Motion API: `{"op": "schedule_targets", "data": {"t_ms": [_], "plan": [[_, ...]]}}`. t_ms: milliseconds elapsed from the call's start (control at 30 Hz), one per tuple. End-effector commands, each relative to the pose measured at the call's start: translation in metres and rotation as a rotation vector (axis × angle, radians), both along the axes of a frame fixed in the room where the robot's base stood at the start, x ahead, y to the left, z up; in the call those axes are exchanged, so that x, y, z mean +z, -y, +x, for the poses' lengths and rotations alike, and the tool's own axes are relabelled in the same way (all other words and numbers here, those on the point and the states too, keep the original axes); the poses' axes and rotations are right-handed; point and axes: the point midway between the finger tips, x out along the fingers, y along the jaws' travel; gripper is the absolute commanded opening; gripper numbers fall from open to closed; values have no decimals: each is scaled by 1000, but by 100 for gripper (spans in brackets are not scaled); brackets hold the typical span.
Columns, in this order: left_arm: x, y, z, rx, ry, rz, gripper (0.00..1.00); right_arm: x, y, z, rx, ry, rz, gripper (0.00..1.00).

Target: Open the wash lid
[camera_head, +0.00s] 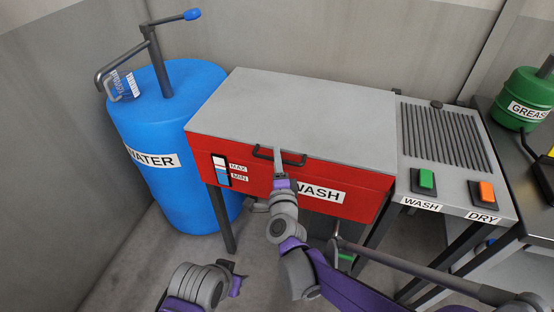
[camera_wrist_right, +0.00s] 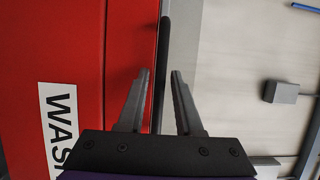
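The grey wash lid (camera_head: 300,108) lies shut and flat on the red wash tank (camera_head: 367,190). A dark bar handle (camera_head: 296,162) sticks out along its front edge. My right gripper (camera_head: 278,152) is at the left part of this handle. In the right wrist view, the fingers of my right gripper (camera_wrist_right: 160,72) are apart, and the dark handle (camera_wrist_right: 164,60) runs between them without visible clamping. The lid's edge (camera_wrist_right: 183,60) shows beside it. My left gripper (camera_head: 237,285) is low in front of the tank, away from the lid; its fingers cannot be made out.
A blue water barrel (camera_head: 150,190) with a pump stands close to the tank's left. At right is a grey panel (camera_head: 455,190) with a green wash button (camera_head: 427,180) and an orange dry button (camera_head: 487,191). A green grease can (camera_head: 522,95) stands farther right. Walls enclose the back and left.

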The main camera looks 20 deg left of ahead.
Motion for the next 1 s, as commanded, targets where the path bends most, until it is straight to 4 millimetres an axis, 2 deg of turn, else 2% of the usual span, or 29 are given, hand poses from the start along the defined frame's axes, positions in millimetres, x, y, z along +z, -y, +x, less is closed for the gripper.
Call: {"op": "schedule_targets", "data": {"t_ms": [33,167,1000], "plan": [[0,0,0,0,0,0,50,0,0,0,0,0,0,23],[0,0,0,0,0,0,50,0,0,0,0,0,0,0],[0,0,0,0,0,0,50,0,0,0,1,0,0,0]]}}
